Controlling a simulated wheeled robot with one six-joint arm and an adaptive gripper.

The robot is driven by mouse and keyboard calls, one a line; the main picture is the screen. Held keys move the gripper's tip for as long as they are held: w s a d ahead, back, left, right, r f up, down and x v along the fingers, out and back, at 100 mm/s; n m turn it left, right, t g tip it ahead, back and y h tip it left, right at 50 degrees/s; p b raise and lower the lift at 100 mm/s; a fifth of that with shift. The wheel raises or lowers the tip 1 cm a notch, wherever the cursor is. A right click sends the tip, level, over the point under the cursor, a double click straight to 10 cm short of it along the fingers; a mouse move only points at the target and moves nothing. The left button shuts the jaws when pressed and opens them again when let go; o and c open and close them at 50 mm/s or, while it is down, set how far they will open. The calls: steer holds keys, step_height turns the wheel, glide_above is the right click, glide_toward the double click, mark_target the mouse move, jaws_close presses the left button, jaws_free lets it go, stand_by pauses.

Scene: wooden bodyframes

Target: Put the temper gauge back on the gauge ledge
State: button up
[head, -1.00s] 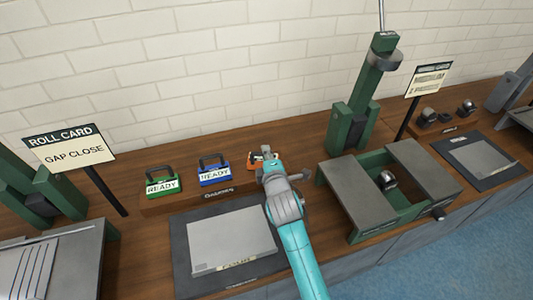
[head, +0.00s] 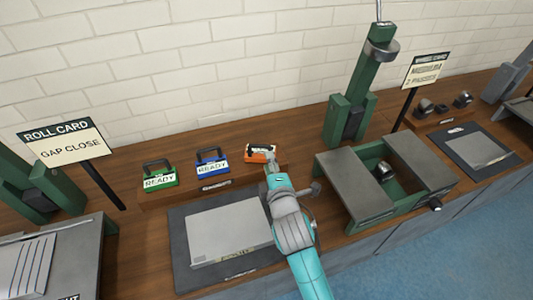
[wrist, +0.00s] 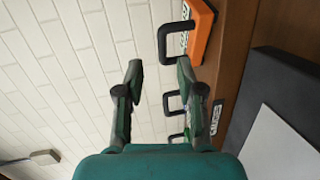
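The gauge ledge (head: 189,196) is a low wooden strip against the back of the bench. A green gauge (head: 160,182), a blue gauge (head: 212,170) and an orange gauge (head: 258,155) stand on it in a row, each with a dark handle. I cannot tell which one is the temper gauge. My gripper (head: 271,167) is just in front of the orange gauge in the head view. In the wrist view my gripper (wrist: 159,78) is open and empty, and the orange gauge (wrist: 201,30) lies beyond the fingertips to the upper right, apart from them.
A grey sheet (head: 225,232) on a dark pad lies in front of the ledge. A green press frame (head: 350,110) and an open-topped green unit with grey plates (head: 353,185) stand to the right. A ROLL CARD sign (head: 63,143) stands left. The white brick wall is close behind.

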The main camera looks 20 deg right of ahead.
steer(key=shift+v, duration=1.4)
steer(key=shift+s, duration=0.1)
